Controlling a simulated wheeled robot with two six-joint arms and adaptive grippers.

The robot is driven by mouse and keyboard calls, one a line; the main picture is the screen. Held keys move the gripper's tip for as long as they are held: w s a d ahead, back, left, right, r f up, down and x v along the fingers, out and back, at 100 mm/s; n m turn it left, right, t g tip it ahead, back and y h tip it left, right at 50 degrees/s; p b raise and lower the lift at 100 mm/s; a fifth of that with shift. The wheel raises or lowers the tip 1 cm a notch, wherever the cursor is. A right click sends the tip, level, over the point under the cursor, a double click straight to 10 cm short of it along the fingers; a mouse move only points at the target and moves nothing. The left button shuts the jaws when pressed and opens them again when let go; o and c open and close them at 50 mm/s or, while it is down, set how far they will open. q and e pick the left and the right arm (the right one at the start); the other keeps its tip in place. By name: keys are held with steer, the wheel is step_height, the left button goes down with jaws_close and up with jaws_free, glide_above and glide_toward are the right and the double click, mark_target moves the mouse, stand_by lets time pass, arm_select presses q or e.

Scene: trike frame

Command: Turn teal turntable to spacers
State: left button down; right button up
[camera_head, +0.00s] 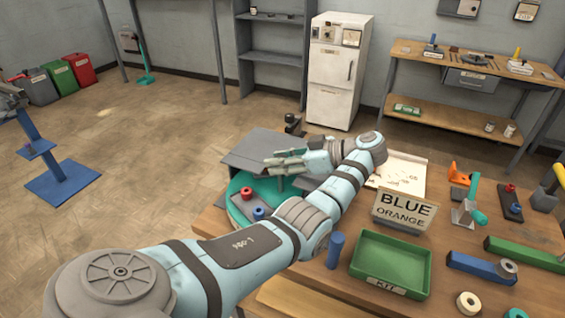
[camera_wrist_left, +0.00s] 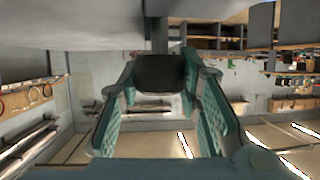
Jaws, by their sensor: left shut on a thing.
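The teal turntable (camera_head: 233,207) is on the left part of the wooden table, partly hidden by my left arm. A red piece (camera_head: 247,192) and a blue piece (camera_head: 258,212) stand on its near left side. Grey panels (camera_head: 256,150) rise above it. My left gripper (camera_head: 284,164) reaches over the turntable from the right, beside the panels. In the left wrist view its teal fingers (camera_wrist_left: 160,92) are shut on a dark block (camera_wrist_left: 160,73), with a grey-teal post beyond it. What the block belongs to is unclear. My right gripper is out of view.
A sign reading BLUE ORANGE (camera_head: 403,212) stands right of my arm. A green KIT tray (camera_head: 390,263) and a blue cylinder (camera_head: 335,250) are in front. An orange tool (camera_head: 458,173), a teal-handled clamp (camera_head: 470,207) and blue and green bars lie farther right.

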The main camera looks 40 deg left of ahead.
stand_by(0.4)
arm_select(q)
steer(key=c, duration=1.2)
jaws_free()
steer(key=shift+a+f, duration=0.1)
steer(key=shift+a, duration=0.05)
